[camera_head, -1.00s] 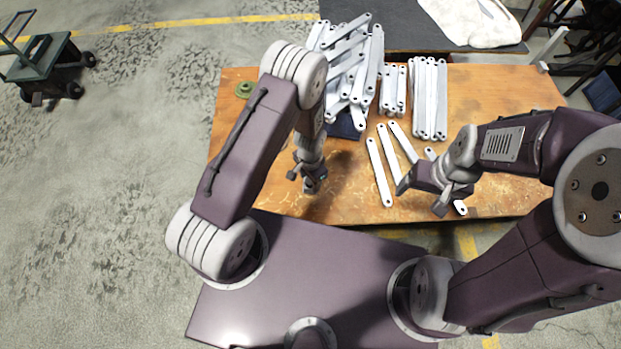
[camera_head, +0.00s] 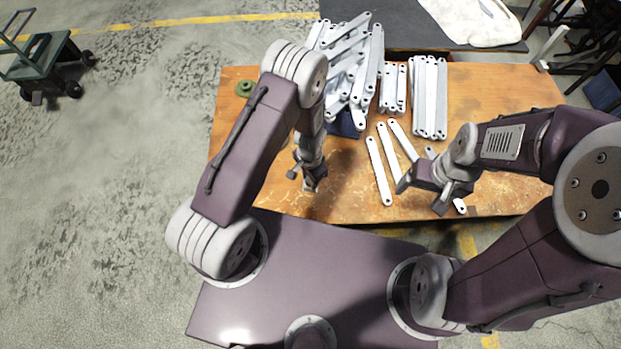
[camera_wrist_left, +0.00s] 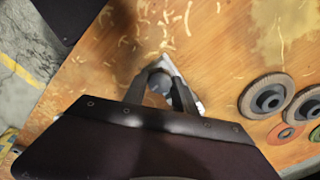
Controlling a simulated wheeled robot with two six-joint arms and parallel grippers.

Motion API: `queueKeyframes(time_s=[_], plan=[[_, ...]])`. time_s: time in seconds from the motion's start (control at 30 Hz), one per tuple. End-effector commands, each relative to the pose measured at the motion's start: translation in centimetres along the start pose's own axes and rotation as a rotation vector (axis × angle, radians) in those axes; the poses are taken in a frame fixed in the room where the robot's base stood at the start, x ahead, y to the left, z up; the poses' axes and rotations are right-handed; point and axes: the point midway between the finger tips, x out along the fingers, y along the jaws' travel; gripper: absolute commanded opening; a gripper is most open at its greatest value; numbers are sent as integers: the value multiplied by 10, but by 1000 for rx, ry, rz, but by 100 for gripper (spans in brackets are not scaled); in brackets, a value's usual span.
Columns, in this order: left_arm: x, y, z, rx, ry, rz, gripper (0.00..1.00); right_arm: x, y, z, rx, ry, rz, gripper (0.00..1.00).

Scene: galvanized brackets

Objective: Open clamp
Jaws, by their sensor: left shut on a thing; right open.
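My left gripper (camera_head: 312,182) is low over the near left part of the table. In the left wrist view, its fingers (camera_wrist_left: 161,88) are shut on a pale metal piece (camera_wrist_left: 172,68), which seems to be the clamp. Only a rounded part between the fingers and a light strip beyond them show. The fingers and gripper body hide the rest, so I cannot tell whether the clamp is open. In the head view the gripper hides this piece.
The wooden table (camera_head: 270,130) has a bracket pile (camera_head: 350,70) at the back and bracket stacks (camera_head: 429,97) to its right. A green object (camera_head: 244,88) sits at the far left corner. Round discs (camera_wrist_left: 267,96) lie on the right in the wrist view. A cart (camera_head: 45,65) stands beyond.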

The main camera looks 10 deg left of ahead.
Motion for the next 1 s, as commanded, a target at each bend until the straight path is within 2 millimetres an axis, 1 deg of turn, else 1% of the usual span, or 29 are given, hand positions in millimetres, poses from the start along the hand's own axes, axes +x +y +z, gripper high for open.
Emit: queueKeyframes(time_s=[0.07,0.37,0.6,0.7,0.73,0.97,1.0], plan=[[-2,0,0,-101,-1,0,0,-4,0,0,0,0,0,79],[-3,0,0,-810,-1,0,0,-19,0,-2,0,0,0,79],[-4,0,1,-1365,-2,0,0,-36,-1,-4,0,0,0,79],[-3,0,0,-1511,-1,0,0,-43,-1,-4,0,0,0,79],[-2,0,0,-1535,-1,0,0,-43,-1,-4,0,0,0,79],[0,0,0,-1558,0,0,0,-41,-1,-4,0,0,0,79],[0,0,0,-1557,0,0,41,-41,-1,-4,0,0,0,79]])
